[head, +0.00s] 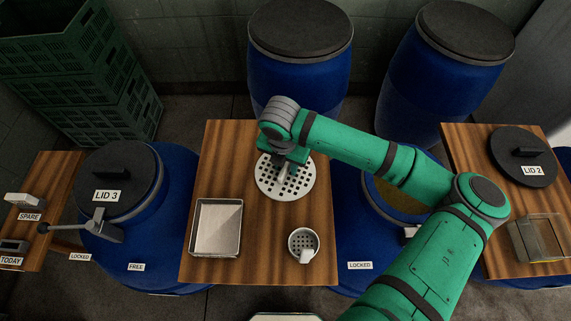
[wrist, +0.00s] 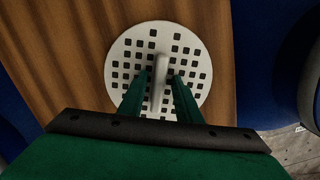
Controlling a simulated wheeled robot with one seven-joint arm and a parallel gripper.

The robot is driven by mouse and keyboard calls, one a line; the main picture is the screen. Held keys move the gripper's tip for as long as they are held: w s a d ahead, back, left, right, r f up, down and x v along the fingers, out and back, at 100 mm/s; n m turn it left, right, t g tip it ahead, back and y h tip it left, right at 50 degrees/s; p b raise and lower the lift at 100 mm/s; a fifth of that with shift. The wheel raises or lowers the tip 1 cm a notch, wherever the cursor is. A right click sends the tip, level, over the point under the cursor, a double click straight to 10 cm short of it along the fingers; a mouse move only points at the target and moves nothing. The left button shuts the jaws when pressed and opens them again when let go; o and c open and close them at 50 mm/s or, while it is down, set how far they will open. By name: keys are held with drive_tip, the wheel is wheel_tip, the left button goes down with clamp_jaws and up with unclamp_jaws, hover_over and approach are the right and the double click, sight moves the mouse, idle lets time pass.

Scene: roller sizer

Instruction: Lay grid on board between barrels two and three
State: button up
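The grid (head: 298,192), a pale round plate with square holes, lies flat on the wooden board (head: 225,150) between the barrels. Its upright handle shows in the wrist view (wrist: 159,72). My gripper (head: 284,168) is low over the grid, its green fingers (wrist: 159,85) on either side of the handle with narrow gaps, so it looks open. Left of the board is a blue barrel (head: 178,200) under the black LID 3 (head: 110,165). Right of it is a lidless blue barrel (head: 350,235), partly hidden by my arm. LID 2 (head: 535,150) lies on the right-hand board.
A metal tray (head: 194,230) and a small perforated cup (head: 303,240) stand on the board's front part. A clear box (head: 540,235) is on the right board. Two lidded barrels (head: 300,60) and green crates (head: 65,50) stand behind. The board's back left is bare.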

sight(284, 169)
drive_tip(key=shift+r, duration=0.55)
wheel_tip(284, 169, up, 11)
drive_tip(key=s, duration=0.1)
drive_tip(key=shift+s+a, duration=0.15)
drive_tip(key=shift+a, duration=0.25)
drive_tip(key=shift+d, duration=0.1)
